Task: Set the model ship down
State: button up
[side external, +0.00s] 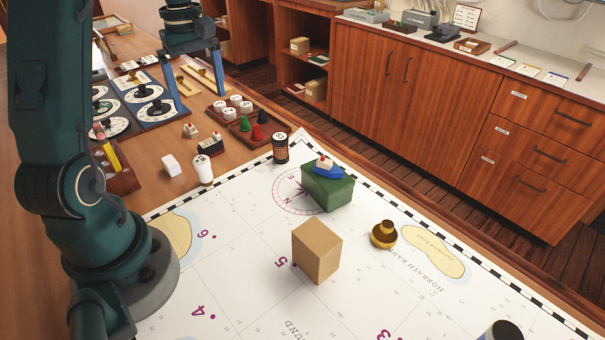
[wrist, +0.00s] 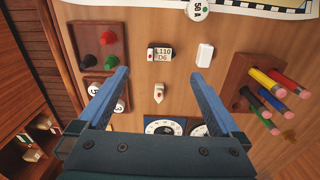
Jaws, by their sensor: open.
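A small model ship (side external: 328,170) with a blue hull and a white and red top rests upright on a green block (side external: 328,190) on the chart. A second, smaller white piece (side external: 190,130) with a red mark lies on the wooden table; it also shows in the wrist view (wrist: 159,92), roughly between my fingers. I cannot tell whether it is a ship. My gripper (side external: 203,105) is open with nothing between its blue fingers, over the wooden table, behind and left of the blue ship. The blue ship is not visible in the wrist view.
A tan box (side external: 317,252) and a brass weight (side external: 383,234) stand on the chart (side external: 240,270). Near my gripper are a dark block marked L110 (wrist: 159,54), a white block (wrist: 205,54), a tray of coloured pieces (wrist: 97,45) and a pencil holder (wrist: 240,75).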

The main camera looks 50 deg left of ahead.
jog(key=s+d+r+m+t, duration=0.1)
jog(key=d+r+m, duration=0.1)
jog(key=d+m, duration=0.4)
jog(key=s+d+r+m+t, duration=0.1)
jog(key=d+r+m+t, duration=0.15)
jog(key=d, duration=0.65)
jog(key=s+d+f+m+t, duration=0.1)
jog(key=s+d+m+t, duration=0.1)
jog(key=s+d+m, duration=0.5)
jog(key=shift+d+f+m, duration=0.4)
jog(key=shift+d+m, duration=0.45)
jog(key=shift+m, duration=0.2)
